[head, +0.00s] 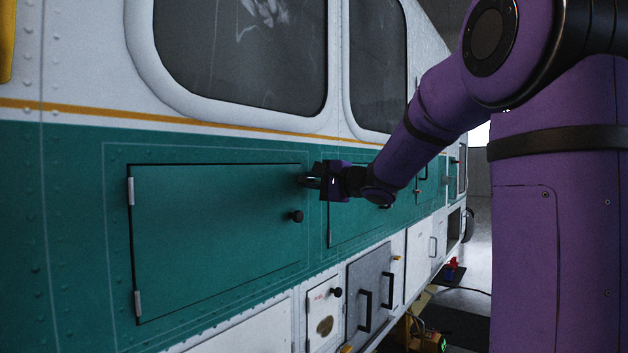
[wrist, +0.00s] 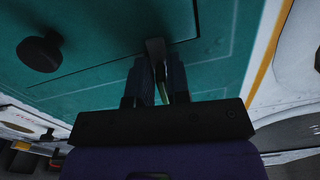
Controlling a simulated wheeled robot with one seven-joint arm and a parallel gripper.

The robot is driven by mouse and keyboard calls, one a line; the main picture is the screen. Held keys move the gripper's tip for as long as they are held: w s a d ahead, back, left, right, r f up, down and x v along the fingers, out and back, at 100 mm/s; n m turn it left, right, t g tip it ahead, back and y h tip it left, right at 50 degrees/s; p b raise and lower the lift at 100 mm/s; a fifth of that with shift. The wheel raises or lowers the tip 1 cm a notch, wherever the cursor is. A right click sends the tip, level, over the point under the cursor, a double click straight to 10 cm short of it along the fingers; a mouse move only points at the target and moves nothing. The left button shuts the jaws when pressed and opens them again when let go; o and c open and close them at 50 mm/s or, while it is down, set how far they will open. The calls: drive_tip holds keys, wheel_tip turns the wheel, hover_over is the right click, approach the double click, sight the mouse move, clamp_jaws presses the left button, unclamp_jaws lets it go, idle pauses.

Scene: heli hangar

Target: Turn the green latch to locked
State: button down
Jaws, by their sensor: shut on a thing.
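The latch (wrist: 155,47) sits at the edge of a green hatch door (head: 215,240), on the helicopter's green side. In the wrist view it looks like a dark grey bar, with a small yellow-green part between my fingers. My gripper (wrist: 159,78) is shut on the latch, one finger on each side. In the head view my gripper (head: 312,181) is at the door's upper right corner and hides most of the latch. The green door lies flush in its frame, and its hinges are on the left. I cannot tell the latch's exact angle.
A black round knob (head: 295,216) stands out from the door below my gripper; it also shows in the wrist view (wrist: 40,53). Lower down are a grey panel with black handles (head: 365,297) and a small white door (head: 324,312).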

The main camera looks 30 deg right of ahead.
drive_tip(key=shift+f+n, duration=0.2)
drive_tip(key=shift+n, duration=0.4)
drive_tip(key=c, duration=1.2)
unclamp_jaws()
drive_tip(key=shift+s, duration=0.1)
drive_tip(key=v, duration=1)
drive_tip(key=shift+s, duration=0.35)
drive_tip(key=shift+d, duration=0.1)
